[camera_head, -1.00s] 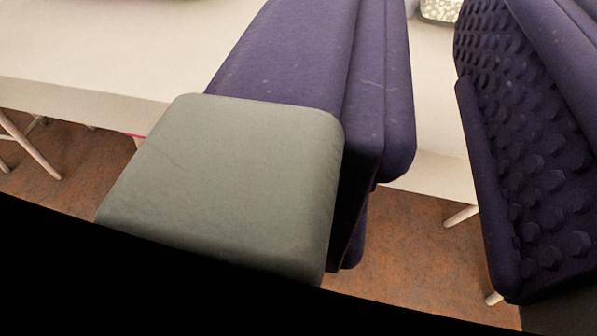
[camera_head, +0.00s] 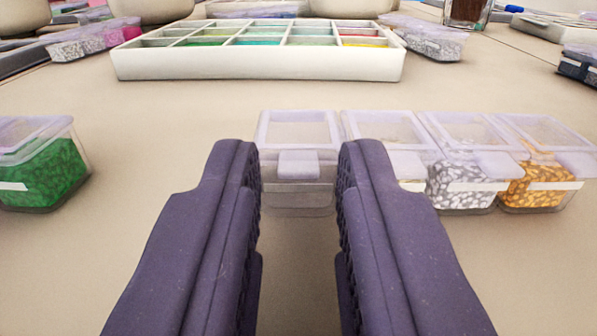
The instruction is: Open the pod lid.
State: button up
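A small clear pod (camera_head: 297,196) with a pale lilac see-through lid (camera_head: 299,131) stands at the left end of a row of pods. Its lid looks shut, with a front tab (camera_head: 298,164) facing me. The pod looks empty or nearly so. My gripper (camera_head: 299,160) is open, its two dark purple fingers apart with nothing between them. In the picture the fingertips flank this pod's tab, and the pod shows in the gap. I cannot tell how far the tips are from it. The right finger hides part of the second pod (camera_head: 385,130).
Pods with silver beads (camera_head: 463,188) and orange beads (camera_head: 538,188) continue the row to the right. A green-bead pod (camera_head: 45,170) stands at left. A white divided tray (camera_head: 255,65) is behind. The tabletop (camera_head: 190,110) between is clear.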

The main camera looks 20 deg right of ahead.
grip_shut()
jog(key=shift+r, duration=0.15)
